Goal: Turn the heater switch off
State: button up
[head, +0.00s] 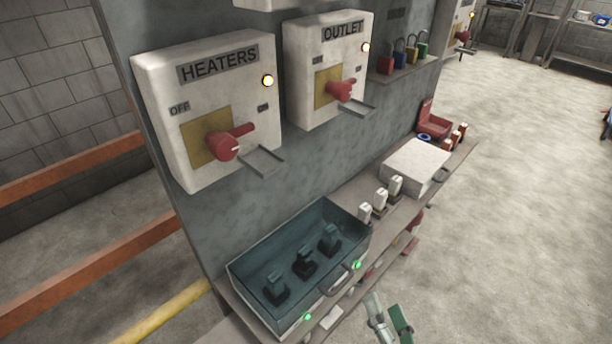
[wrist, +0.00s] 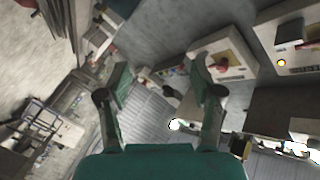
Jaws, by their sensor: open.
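The heaters switch box (head: 165,75) is a white panel on the grey wall at the upper left of the head view. Its red rotary handle (head: 224,147) has its lever pointing right and slightly up, toward the ON label (head: 263,107). The OFF label (head: 179,107) is at the left. The yellow lamp (head: 267,81) on it is lit. My gripper (head: 388,308) is at the bottom of the head view, low and to the right of the box, well apart from it. In the wrist view its two green fingers (wrist: 162,75) are spread with nothing between them.
An outlet switch box (head: 300,60) with a lit lamp stands right of the heaters box. Small metal hasps (head: 262,160) stick out below the handles. Underneath, a shelf holds an open teal bin (head: 245,262) and a white block (head: 415,165). Open floor (head: 510,200) lies right.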

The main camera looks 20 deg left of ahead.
jog(key=w+a+r+n+g+y, duration=0.25)
jog(key=a+r+y, duration=0.25)
jog(key=a+r, duration=0.75)
jog(key=n+g+y, duration=0.3)
jog(key=n+g, duration=0.1)
jog(key=g, duration=0.1)
send_near(229, 152)
jog(key=shift+m, duration=0.25)
jog(key=x, duration=1.1)
jog(key=shift+a, duration=0.1)
jog(key=c, duration=1.2)
